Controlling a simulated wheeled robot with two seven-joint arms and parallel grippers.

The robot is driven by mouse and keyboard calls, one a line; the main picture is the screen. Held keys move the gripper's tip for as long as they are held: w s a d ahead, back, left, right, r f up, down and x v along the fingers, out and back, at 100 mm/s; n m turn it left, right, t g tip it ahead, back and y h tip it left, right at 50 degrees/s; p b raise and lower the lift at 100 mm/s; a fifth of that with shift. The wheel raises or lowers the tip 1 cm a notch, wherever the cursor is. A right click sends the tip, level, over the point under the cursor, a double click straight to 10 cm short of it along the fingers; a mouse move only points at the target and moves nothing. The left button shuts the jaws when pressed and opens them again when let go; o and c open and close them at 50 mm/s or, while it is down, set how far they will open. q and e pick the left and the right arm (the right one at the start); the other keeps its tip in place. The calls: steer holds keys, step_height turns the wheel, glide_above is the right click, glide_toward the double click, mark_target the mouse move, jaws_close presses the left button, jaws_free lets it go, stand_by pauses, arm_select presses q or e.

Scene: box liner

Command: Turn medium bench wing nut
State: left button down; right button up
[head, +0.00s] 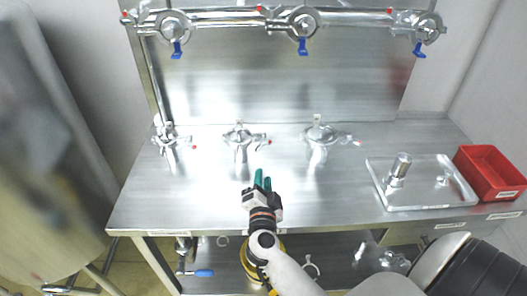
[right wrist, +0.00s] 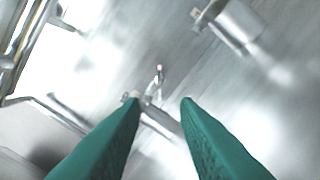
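Three metal pipe clamps stand in a row on the steel bench. The middle clamp (head: 239,138) has a small red-tipped wing nut (head: 264,142) on its right side. The left clamp (head: 168,137) and the larger right clamp (head: 319,134) stand on either side of it. My right gripper (head: 263,178) has green fingers and is in front of and below the middle clamp, apart from it. In the right wrist view its fingers (right wrist: 160,105) are spread with nothing held between them. A small red-tipped metal part (right wrist: 158,78) shows beyond the fingertips. My left gripper is not in view.
A steel tray (head: 420,205) with metal parts and a red bin (head: 492,172) are at the bench's right. A pipe with blue-handled valves (head: 303,24) runs along the back. A blue-handled part (head: 203,273) lies below. The bench front left is clear.

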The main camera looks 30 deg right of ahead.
mark_target(263, 145)
steer(key=x, duration=1.2)
steer(key=shift+s, duration=0.1)
jaws_close()
